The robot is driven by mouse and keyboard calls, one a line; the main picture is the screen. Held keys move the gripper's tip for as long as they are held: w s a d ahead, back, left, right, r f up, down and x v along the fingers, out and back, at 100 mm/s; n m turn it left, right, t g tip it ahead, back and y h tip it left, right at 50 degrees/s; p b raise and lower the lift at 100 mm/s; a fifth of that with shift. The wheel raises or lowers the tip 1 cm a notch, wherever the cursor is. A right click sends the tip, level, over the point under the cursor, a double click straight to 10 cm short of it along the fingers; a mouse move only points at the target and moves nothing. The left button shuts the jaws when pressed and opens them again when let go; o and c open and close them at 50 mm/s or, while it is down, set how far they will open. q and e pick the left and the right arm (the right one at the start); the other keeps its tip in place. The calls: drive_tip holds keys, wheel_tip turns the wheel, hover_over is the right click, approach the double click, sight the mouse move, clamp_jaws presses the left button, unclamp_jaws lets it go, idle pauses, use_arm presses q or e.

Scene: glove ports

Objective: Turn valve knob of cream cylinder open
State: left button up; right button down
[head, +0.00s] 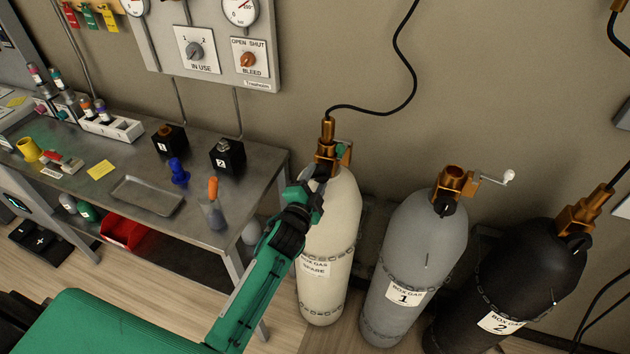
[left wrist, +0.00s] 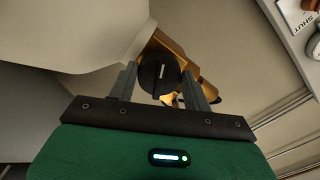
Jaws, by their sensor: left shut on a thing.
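The cream cylinder (head: 332,230), labelled BOX GAS SPARE, stands upright beside the bench. Its brass valve (head: 326,143) is on top, with a black hose fitted to it. My left gripper (head: 318,182) reaches up to the valve from the front and is shut on the black valve knob. In the left wrist view the round knob (left wrist: 158,76), with a pale mark line, sits between the two grey fingers of the gripper (left wrist: 160,84). The brass valve body (left wrist: 178,50) shows behind it. In the head view the gripper mostly hides the knob. My right gripper is out of view.
The grey cylinder 1 (head: 415,245), with a white crank on its valve, and the black cylinder 2 (head: 530,270) stand to the right. The steel bench (head: 225,240) is close on the left. A gauge panel (head: 262,72) hangs on the wall above.

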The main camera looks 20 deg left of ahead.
use_arm(q)
drive_tip(key=n, duration=0.5)
drive_tip(key=shift+f+n, duration=0.15)
drive_tip(key=shift+n, duration=0.25)
drive_tip(key=n, duration=0.2)
drive_tip(key=n+p, duration=0.1)
drive_tip(key=n, duration=0.2)
drive_tip(key=shift+d+f+n, duration=0.1)
drive_tip(key=shift+d+n, duration=0.1)
drive_tip(key=shift+n, duration=0.1)
drive_tip(key=o, duration=0.9)
drive_tip(key=shift+o, duration=0.2)
drive_tip(key=shift+s, duration=0.1)
drive_tip(key=s+b, duration=0.4)
drive_tip(key=s, duration=0.9)
drive_tip(key=shift+s+a, duration=0.2)
drive_tip(key=shift+s, duration=0.15)
